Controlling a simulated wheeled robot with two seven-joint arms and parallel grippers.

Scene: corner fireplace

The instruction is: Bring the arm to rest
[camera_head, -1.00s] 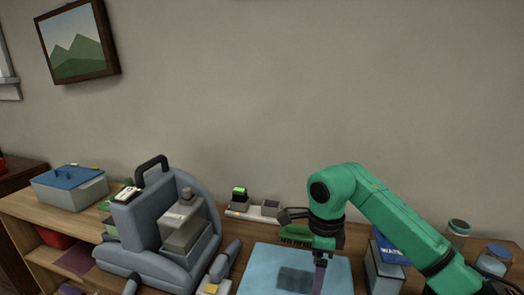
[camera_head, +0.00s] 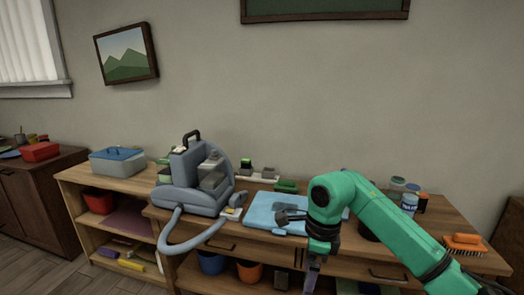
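My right arm is green and comes in from the right, bent at the elbow. Its gripper (camera_head: 311,278) points down and shows in front of the wooden table's drawer front, near the bottom of the picture. The fingers are seen nearly edge-on, so whether they are open or shut is unclear, and no held object can be made out. My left arm and gripper are not in view.
A wooden table (camera_head: 460,232) carries a grey machine with a hose (camera_head: 188,196), a blue mat (camera_head: 262,208), a green brush (camera_head: 285,186), an orange brush (camera_head: 463,241) and jars (camera_head: 409,203). Buckets (camera_head: 249,271) sit below. Floor at left (camera_head: 40,272) is clear.

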